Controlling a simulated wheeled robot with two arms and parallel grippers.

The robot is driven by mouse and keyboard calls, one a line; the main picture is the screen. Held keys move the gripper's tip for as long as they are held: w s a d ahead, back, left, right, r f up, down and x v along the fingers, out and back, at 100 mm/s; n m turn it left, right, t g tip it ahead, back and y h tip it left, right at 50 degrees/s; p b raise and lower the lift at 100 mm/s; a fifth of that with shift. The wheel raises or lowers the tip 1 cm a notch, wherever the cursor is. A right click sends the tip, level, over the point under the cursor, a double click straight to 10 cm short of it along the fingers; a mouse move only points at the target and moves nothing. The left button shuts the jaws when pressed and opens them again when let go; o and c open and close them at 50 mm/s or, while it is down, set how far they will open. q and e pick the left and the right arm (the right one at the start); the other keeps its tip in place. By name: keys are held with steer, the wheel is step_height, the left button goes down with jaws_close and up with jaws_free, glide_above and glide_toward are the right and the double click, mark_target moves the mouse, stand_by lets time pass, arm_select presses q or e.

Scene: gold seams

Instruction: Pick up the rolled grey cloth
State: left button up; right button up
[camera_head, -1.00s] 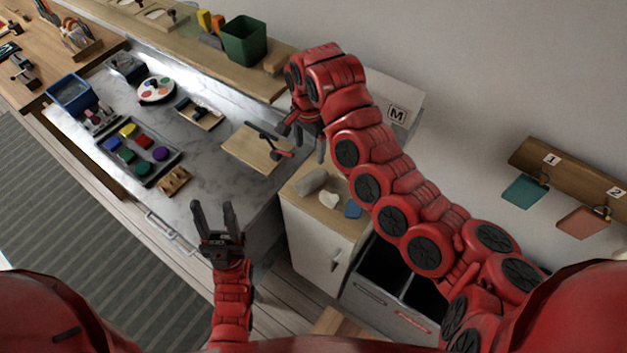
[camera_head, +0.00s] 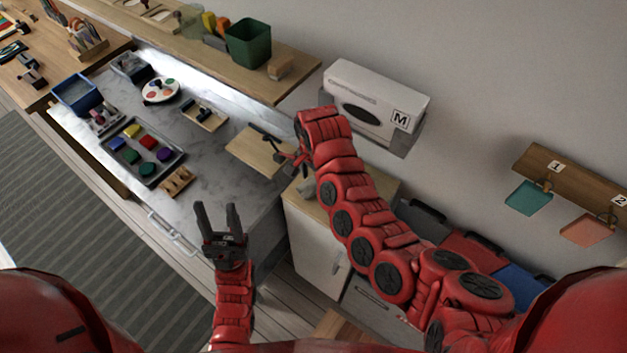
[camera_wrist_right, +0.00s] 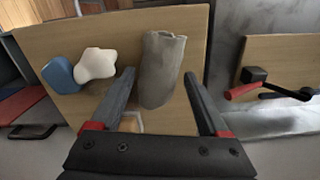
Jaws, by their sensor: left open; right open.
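The rolled grey cloth (camera_wrist_right: 160,72) lies on a small wooden cabinet top (camera_wrist_right: 60,38) in the right wrist view. My right gripper (camera_wrist_right: 162,100) is open, with the near part of the roll between its two dark fingers in that view. I cannot tell whether the fingers are level with the cloth or above it. In the head view a small part of the grey cloth (camera_head: 306,188) shows beside my right arm; the right gripper's fingers are mostly hidden there. My left gripper (camera_head: 219,225) is open and empty, in front of the marble counter.
A board with a red-handled tool (camera_wrist_right: 245,90) is to the right. A white box marked M (camera_head: 370,100) hangs on the wall behind my right arm.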

steer(key=shift+f, duration=0.8)
steer(key=c, duration=1.1)
steer(key=shift+r, duration=0.1)
